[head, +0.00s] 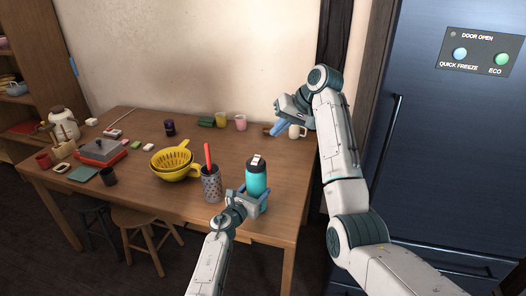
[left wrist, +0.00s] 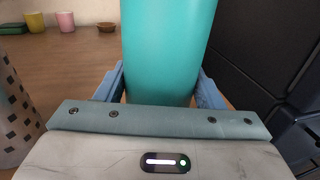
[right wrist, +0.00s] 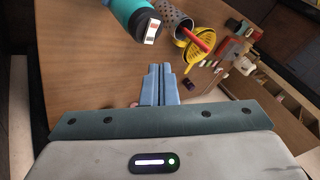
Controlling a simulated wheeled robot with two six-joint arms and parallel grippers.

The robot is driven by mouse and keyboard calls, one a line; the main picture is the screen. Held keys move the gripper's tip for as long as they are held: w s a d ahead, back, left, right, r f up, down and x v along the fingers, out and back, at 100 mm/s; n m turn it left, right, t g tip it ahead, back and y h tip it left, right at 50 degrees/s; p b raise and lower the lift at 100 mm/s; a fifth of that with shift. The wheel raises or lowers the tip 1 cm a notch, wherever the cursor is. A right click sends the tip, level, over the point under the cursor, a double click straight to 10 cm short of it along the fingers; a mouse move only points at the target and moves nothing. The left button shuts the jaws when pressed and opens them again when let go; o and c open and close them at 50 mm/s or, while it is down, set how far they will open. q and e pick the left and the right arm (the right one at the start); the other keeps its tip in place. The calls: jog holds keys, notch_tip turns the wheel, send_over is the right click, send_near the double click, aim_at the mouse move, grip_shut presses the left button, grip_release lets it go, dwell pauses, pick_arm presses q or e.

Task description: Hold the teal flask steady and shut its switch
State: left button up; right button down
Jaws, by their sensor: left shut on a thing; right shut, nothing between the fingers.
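The teal flask (head: 256,184) stands upright near the table's front right corner, with a dark lid. A pale switch (head: 257,160) sits on the lid; the right wrist view shows it white with a reddish patch (right wrist: 152,31). I cannot tell its position. My left gripper (head: 255,201) is shut around the flask's body; its blue fingers flank the flask (left wrist: 165,50) in the left wrist view. My right gripper (head: 277,130) is shut and empty, above the table behind the flask. Its fingertips (right wrist: 160,70) are apart from the flask (right wrist: 130,14).
A grey perforated holder (head: 211,186) with a red utensil stands just left of the flask. Yellow colanders (head: 172,160) are further left. A white mug (head: 298,131) is by my right gripper. A dark fridge (head: 440,130) stands right of the table (head: 150,195).

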jog(key=n, duration=0.4)
jog(key=d+r+n+y, duration=0.1)
jog(key=n, duration=0.3)
jog(key=d+n, duration=0.1)
jog(key=n, duration=0.4)
jog(key=shift+s+r+t, duration=0.2)
jog(key=shift+r+t, duration=0.1)
jog(key=shift+f, duration=0.1)
send_over(263, 161)
jog(key=f, duration=0.7)
jog(key=shift+s+a+f, duration=0.2)
notch_tip(263, 161, down, 2)
jog(key=shift+w+d+f, duration=0.1)
jog(key=shift+d+f, duration=0.05)
jog(key=shift+w+f, duration=0.1)
jog(key=shift+f, duration=0.5)
